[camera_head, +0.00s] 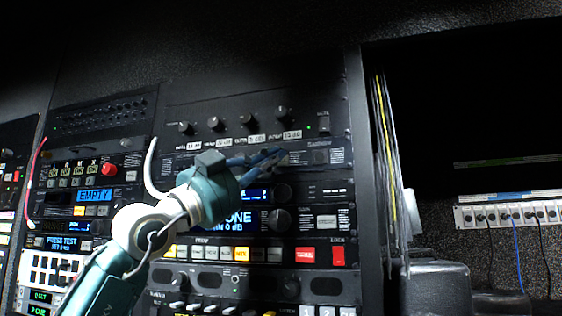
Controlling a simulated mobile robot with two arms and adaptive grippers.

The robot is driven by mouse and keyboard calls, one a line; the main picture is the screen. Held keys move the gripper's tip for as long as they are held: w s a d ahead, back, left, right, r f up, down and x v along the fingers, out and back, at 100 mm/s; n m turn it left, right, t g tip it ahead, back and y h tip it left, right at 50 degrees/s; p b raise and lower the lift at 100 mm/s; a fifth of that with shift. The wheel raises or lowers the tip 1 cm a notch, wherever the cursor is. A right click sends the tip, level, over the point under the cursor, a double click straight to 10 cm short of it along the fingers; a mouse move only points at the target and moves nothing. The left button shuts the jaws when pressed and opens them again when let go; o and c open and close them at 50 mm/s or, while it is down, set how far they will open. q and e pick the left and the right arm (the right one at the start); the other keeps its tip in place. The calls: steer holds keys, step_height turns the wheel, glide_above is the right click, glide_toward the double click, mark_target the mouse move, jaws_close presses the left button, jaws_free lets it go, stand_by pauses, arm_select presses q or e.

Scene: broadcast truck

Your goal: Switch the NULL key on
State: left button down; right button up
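The equipment rack (354,120) fills the left and middle of the head view, with many knobs, keys and small displays. I cannot read a NULL label on any key, so I cannot tell which one it is. My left gripper (272,158) reaches up from the lower left, its fingers pointing right in front of a dark panel strip below the row of knobs. The fingers look close together, but whether they are shut or touch the panel is unclear. The gripper and wrist hide part of the panels behind. My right gripper is out of view.
Below the fingers are a blue display (233,220), a large knob (279,220), a red key (305,254) and another red key (338,255). A blue EMPTY display (94,196) is at left. Cables (385,150) hang along the rack's right edge. A socket strip (510,214) is far right.

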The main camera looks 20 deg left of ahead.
arm_select(q)
steer(key=shift+w, duration=0.1)
steer(key=shift+w, duration=0.35)
steer(key=shift+w, duration=0.3)
stand_by(0.8)
steer(key=shift+s+b, duration=0.65)
steer(key=shift+b, duration=0.25)
steer(key=shift+s, duration=0.1)
